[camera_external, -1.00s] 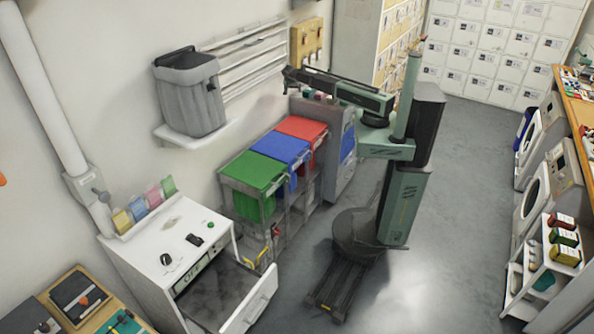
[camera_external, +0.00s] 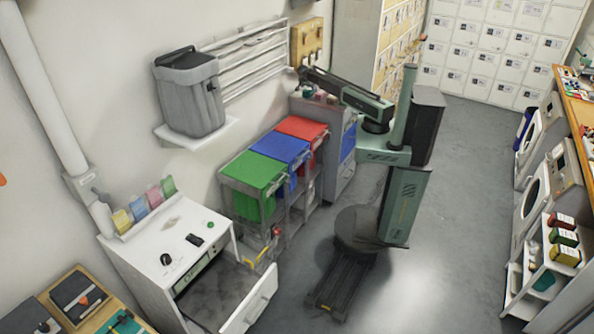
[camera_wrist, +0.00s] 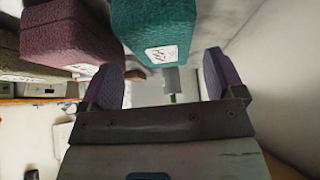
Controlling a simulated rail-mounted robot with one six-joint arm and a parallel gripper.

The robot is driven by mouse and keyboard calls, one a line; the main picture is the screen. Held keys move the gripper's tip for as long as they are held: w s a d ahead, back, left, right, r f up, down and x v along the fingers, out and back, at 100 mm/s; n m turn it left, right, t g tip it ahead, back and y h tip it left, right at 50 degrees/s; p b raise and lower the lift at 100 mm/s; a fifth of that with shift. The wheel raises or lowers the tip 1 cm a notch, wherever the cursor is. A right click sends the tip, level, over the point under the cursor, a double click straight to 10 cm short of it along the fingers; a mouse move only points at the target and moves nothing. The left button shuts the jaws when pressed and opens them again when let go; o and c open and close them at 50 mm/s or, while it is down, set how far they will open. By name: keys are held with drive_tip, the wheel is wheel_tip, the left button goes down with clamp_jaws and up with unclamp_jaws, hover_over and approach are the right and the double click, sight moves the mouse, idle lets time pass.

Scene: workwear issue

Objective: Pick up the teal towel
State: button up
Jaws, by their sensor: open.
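The teal towel (camera_wrist: 155,28) is a thick folded block with a white label at the top middle of the wrist view. My gripper (camera_wrist: 162,62) has its two purple-grey fingers apart, with no towel held between them. The towel lies above and beyond the fingers in that picture, nearer the right finger; I see no contact. A mauve towel (camera_wrist: 68,38) and a taupe towel (camera_wrist: 25,55) are to its left. In the external view my gripper (camera_external: 303,74) is small and dark, near the grey cabinet; I cannot clearly make out the teal towel there.
The grey cabinet (camera_external: 341,158) stands beside red (camera_external: 302,127), blue (camera_external: 281,146) and green (camera_external: 256,173) bins. A yellow wall box (camera_external: 307,40) and a wall rack (camera_external: 250,62) are close to my gripper. A white unit (camera_external: 165,250) has its drawer open.

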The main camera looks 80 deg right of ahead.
sight(310, 89)
drive_tip(key=b+x, duration=0.2)
drive_tip(key=x, duration=0.2)
drive_tip(key=shift+w+f+b, duration=0.25)
drive_tip(key=shift+b, duration=0.15)
drive_tip(key=shift+s+d+f, duration=0.1)
drive_tip(key=shift+d, duration=0.05)
drive_tip(key=c, duration=1.1)
drive_tip(key=shift+s+r+p, duration=0.15)
drive_tip(key=shift+r+p, duration=0.4)
drive_tip(key=shift+r, duration=0.1)
wheel_tip(310, 89, up, 7)
drive_tip(key=p, duration=0.7)
drive_tip(key=s+a, duration=0.2)
drive_tip(key=s, duration=0.4)
drive_tip(key=s+a, duration=0.2)
drive_tip(key=s, duration=0.4)
drive_tip(key=s+a+f+b, duration=0.1)
drive_tip(key=s+a, duration=0.2)
drive_tip(key=s, duration=0.3)
drive_tip(key=shift+s, duration=0.3)
